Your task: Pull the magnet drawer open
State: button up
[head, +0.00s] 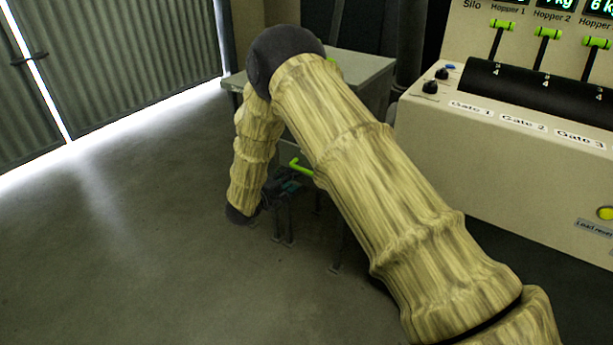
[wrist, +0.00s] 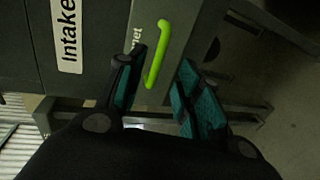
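The magnet drawer (wrist: 183,36) shows in the wrist view as a grey front panel with a partly hidden label ending in "net". Its bright green bar handle (wrist: 157,55) runs lengthwise in the picture. In the head view the handle (head: 301,167) shows just beside my forearm. My gripper (wrist: 162,84) is open, with one dark, teal-padded finger on each side of the handle's near end. The handle appears between or just ahead of the fingertips; I cannot tell whether they touch it. In the head view my gripper (head: 284,186) is low and partly hidden by my arm.
An "Intake" label (wrist: 67,36) marks the panel beside the drawer. The grey cabinet top (head: 362,72) stands behind my arm. A beige control console (head: 520,140) with gate levers is at right. Open concrete floor (head: 120,240) lies at left, before corrugated doors (head: 130,50).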

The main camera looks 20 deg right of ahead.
jog(key=b+x, duration=0.2)
jog(key=x, duration=0.8)
grip_shut()
